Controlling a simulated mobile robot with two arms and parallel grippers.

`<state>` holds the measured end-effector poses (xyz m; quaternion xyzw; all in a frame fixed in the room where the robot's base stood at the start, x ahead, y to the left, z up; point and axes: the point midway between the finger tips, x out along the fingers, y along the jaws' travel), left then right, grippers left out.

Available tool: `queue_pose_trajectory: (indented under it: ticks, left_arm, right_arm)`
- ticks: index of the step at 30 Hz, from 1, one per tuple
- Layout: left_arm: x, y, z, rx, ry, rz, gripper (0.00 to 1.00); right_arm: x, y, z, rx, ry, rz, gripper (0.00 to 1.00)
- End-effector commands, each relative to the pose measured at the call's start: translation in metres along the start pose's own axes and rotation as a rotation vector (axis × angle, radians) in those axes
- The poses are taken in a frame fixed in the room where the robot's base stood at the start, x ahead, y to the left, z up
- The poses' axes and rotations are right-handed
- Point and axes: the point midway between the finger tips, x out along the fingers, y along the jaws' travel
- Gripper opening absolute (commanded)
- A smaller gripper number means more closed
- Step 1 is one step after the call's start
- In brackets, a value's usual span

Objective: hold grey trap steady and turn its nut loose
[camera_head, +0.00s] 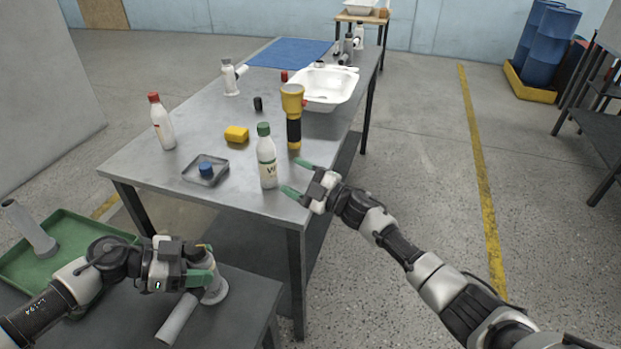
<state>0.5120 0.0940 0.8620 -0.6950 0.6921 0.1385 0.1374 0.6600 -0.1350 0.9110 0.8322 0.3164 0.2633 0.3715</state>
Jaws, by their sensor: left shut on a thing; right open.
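The grey trap (179,318) is at the lower left, on the near grey table. Its side pipe points toward the front left and a round flange shows at its right. My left gripper (205,262) is shut on the trap's upper body, with green fingers around it. The nut is mostly hidden by the fingers and cannot be made out clearly. My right gripper (296,179) is open and empty, away from the trap. It is at the right edge of the long table, just right of a white bottle with a green cap (267,163).
A green tray (85,228) with another grey pipe part (30,228) is at the left. The long table (222,130) holds a yellow-black flashlight (294,130), a yellow block (236,134), a red-capped bottle (162,124), a small tray (190,175) and a white basin (325,90).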

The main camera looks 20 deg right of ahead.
Motion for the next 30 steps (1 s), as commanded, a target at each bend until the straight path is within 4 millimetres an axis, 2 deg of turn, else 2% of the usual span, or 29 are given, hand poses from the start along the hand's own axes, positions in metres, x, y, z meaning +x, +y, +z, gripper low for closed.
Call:
queue_pose_trajectory:
  ticks: [3, 10, 16, 30]
  left_arm:
    - [0.0, 0.0, 0.0, 0.0, 0.0, 0.0, 0.26]
    - [0.0, 0.0, 0.0, 0.0, 0.0, 0.0, 0.26]
    - [0.0, 0.0, 0.0, 0.0, 0.0, 0.0, 0.26]
    - [0.0, 0.0, 0.0, 0.0, 0.0, 0.0, 0.26]
  right_arm:
    - [-0.009, 0.003, 0.019, -0.078, -0.065, 0.044, 0.65]
    - [-0.019, 0.005, 0.04, -0.172, -0.142, 0.081, 0.65]
    - [-0.022, 0.005, 0.044, -0.191, -0.159, 0.087, 0.65]
    - [-0.02, 0.006, 0.04, -0.182, -0.145, 0.083, 0.65]
